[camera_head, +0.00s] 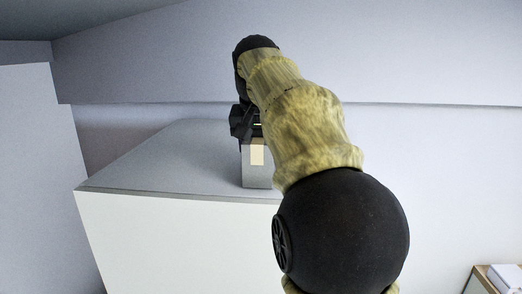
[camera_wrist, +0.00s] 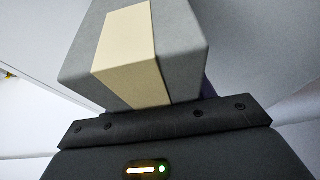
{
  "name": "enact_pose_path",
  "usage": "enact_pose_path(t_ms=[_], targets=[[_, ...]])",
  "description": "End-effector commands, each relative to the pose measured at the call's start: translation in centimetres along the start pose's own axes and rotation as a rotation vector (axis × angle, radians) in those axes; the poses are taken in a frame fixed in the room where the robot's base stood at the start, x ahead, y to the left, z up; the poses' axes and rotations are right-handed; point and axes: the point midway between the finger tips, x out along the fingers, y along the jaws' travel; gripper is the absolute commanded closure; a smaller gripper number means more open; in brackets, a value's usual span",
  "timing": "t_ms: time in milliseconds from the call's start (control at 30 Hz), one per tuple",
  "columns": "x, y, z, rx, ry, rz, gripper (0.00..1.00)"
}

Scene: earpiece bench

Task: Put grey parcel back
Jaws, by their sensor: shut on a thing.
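The grey parcel (camera_head: 247,172) is a box with a cream band, seen in the head view over the front part of a white cabinet's grey top. My gripper (camera_head: 247,138) is above it and shut on it. In the wrist view the parcel (camera_wrist: 185,45) fills the upper middle, just beyond the dark gripper body (camera_wrist: 165,135). The fingertips are hidden there. I cannot tell whether the parcel's underside touches the cabinet top.
The white cabinet (camera_head: 180,245) has a grey top (camera_head: 165,165) that is bare to the left of the parcel. A wall stands behind it. A small wooden-edged unit (camera_head: 485,275) with a white item (camera_head: 505,277) is at the lower right.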

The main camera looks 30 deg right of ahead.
Motion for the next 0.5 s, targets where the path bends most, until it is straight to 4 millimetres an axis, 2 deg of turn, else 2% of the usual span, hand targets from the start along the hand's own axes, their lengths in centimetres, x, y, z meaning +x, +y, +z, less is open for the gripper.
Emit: enact_pose_path(t_ms=[267, 300, 400, 500], targets=[[0.26, 0.00, 0.11, 0.000, 0.001, 0.000, 0.74], [0.22, 0.00, 0.09, 0.000, 0.000, 0.000, 0.40], [0.19, -0.01, 0.08, 0.000, 0.000, 0.000, 0.24], [0.19, -0.01, 0.08, 0.000, 0.000, 0.000, 0.24]])
